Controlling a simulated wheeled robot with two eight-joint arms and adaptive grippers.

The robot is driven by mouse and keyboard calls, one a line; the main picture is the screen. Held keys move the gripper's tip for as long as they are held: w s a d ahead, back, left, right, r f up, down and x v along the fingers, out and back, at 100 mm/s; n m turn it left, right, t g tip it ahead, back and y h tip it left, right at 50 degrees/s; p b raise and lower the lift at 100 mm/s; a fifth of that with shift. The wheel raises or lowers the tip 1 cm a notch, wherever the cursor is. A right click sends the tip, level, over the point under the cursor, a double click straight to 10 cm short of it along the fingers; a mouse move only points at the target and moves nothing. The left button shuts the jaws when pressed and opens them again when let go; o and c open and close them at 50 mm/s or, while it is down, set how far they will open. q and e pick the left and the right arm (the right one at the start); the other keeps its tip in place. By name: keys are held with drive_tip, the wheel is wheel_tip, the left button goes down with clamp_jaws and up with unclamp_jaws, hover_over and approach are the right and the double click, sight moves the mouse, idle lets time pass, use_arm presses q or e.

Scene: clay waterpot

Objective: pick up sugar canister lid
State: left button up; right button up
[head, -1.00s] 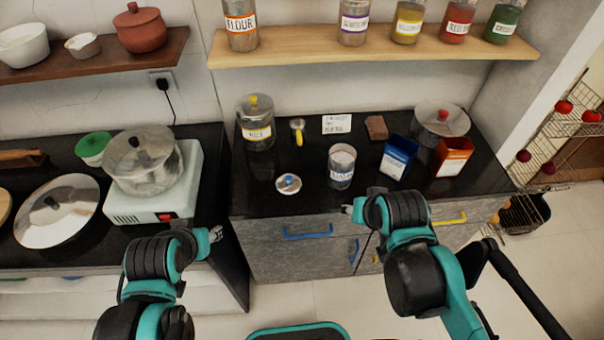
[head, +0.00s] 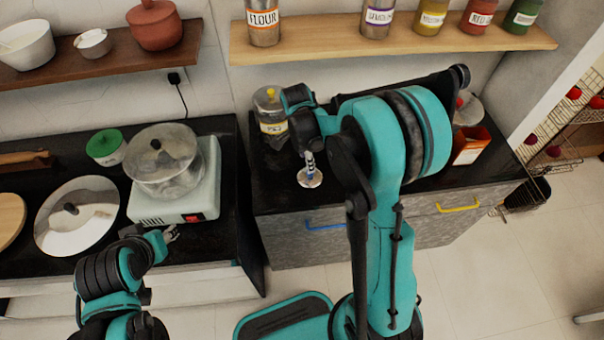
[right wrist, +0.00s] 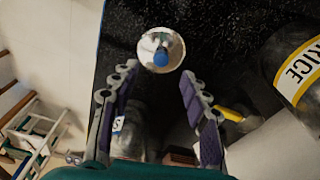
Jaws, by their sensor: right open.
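The sugar canister lid (head: 311,180) is a small round silver disc with a blue knob, lying on the black counter. In the right wrist view the lid (right wrist: 150,40) lies just beyond the fingertips, roughly centred between them. My right gripper (right wrist: 159,73) is open and empty, its two purple-padded fingers apart. In the head view my right gripper (head: 309,158) points down just above the lid. A glass canister (right wrist: 128,135), mostly hidden, shows between the fingers; my right arm covers it in the head view. My left gripper (head: 168,235) hangs in front of the left counter, its jaw opening unclear.
The rice canister (head: 271,112) stands behind the lid and also shows in the right wrist view (right wrist: 298,68). A yellow-handled object (right wrist: 230,114) lies nearby. A pot (head: 163,165) sits on the left burner.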

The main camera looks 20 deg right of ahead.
drive_tip(key=f+b, duration=0.1)
drive_tip(key=f, duration=0.1)
drive_tip(key=f+b, duration=0.1)
drive_tip(key=f, duration=0.1)
drive_tip(key=d+f, duration=0.1)
drive_tip(key=f, duration=0.2)
drive_tip(key=shift+w+d+b, duration=0.1)
drive_tip(key=shift+b, duration=0.3)
drive_tip(key=shift+r, duration=0.15)
clamp_jaws()
